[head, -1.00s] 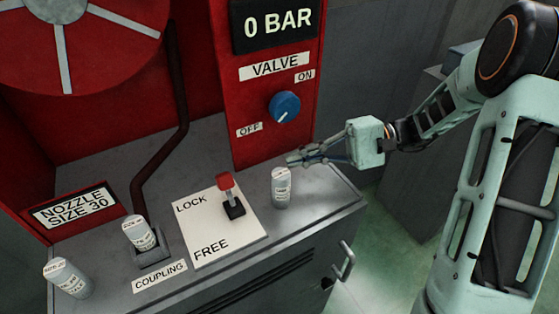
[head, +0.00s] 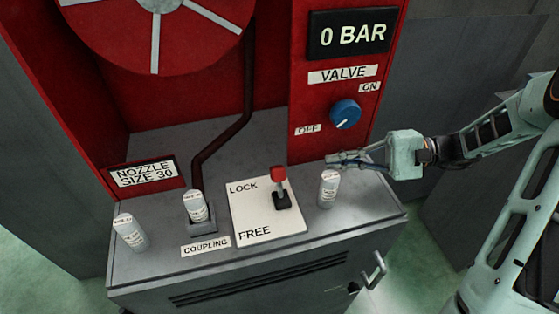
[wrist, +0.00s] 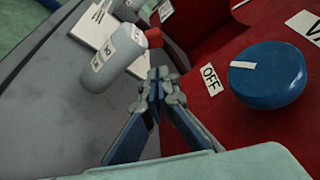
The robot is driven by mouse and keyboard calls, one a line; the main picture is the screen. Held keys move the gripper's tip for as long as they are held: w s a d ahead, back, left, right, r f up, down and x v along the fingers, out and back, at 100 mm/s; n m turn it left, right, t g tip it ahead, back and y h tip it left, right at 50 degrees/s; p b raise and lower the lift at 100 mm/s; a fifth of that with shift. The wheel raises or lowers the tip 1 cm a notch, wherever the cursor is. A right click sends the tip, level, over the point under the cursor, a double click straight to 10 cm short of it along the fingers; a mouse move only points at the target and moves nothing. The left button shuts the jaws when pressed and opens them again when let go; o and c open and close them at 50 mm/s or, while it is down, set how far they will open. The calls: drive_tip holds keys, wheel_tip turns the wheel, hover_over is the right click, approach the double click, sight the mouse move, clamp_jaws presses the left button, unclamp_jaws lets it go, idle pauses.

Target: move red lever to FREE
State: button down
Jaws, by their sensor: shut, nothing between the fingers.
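The red lever (head: 279,177) stands on a black base on a white plate (head: 255,217) marked LOCK at its far edge and FREE at its near edge. The lever rises from the plate's right part, its red knob toward the LOCK end. My gripper (head: 333,160) is shut and empty, just behind the top of the right white nozzle and right of the lever, apart from the lever. In the wrist view my shut fingers (wrist: 157,78) point toward the red knob (wrist: 154,38), which is partly hidden behind the nozzle.
A white nozzle (head: 328,190) stands between my gripper and the cabinet's front. Another is in the coupling (head: 196,207), and a third (head: 130,233) stands at the left. The blue valve knob (head: 345,113) is on the red panel above; the gauge (head: 352,34) reads 0 BAR.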

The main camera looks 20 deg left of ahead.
sight(279, 182)
idle(0.3)
drive_tip(key=x, duration=1)
drive_tip(key=shift+p, duration=0.35)
drive_tip(key=shift+f, duration=0.1)
drive_tip(key=shift+b, duration=0.6)
drive_tip(key=shift+s+d+n+b, duration=0.1)
drive_tip(key=shift+s+n+b, duration=0.05)
drive_tip(key=shift+n+b, duration=0.25)
drive_tip(key=shift+s+d+r+y, duration=0.3)
drive_tip(key=shift+s+r, duration=0.1)
drive_tip(key=shift+r, duration=0.25)
drive_tip(key=shift+a, duration=0.1)
